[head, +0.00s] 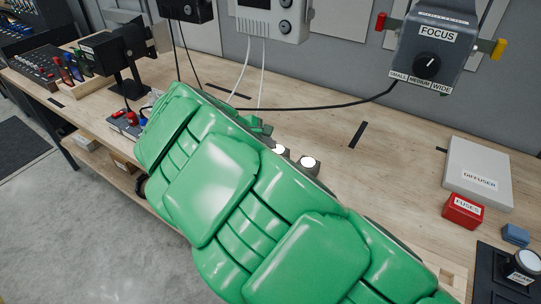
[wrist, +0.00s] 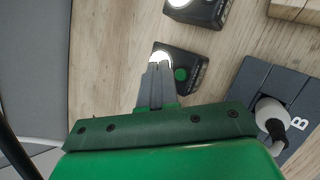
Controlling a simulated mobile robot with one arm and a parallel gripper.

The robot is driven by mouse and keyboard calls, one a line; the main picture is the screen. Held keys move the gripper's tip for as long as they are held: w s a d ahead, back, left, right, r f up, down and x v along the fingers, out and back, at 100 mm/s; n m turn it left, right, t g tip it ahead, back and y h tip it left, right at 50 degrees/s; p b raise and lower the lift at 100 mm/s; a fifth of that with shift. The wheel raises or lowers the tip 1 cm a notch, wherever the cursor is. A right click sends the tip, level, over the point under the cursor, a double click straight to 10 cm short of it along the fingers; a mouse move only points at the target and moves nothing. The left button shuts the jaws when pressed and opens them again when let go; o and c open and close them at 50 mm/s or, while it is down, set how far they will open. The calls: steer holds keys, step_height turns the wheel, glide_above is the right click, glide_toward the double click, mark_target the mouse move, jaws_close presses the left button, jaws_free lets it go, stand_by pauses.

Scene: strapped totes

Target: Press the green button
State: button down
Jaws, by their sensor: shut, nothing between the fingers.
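In the wrist view, a dark box (wrist: 193,64) stands on the wooden bench. It bears a white lit dome (wrist: 160,57) and a small round green button (wrist: 181,74). My gripper (wrist: 157,68) is shut and empty. Its grey fingertips overlap the lower part of the white dome in the picture, just left of the green button. I cannot tell whether they touch the box. In the head view, two boxes with lit domes (head: 308,162) show behind my green arm. No green button can be made out there, and my fingertips are hidden.
A second dark box with a lit dome (wrist: 178,3) is close by. A grey panel marked B (wrist: 280,95) holds a plug and cable (wrist: 271,118). A focus box (head: 432,55), white diffuser box (head: 478,172) and red fuses box (head: 463,210) are at the right.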

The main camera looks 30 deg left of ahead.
step_height(320, 180, up, 4)
steer(key=shift+r, duration=0.15)
stand_by(0.4)
stand_by(1.2)
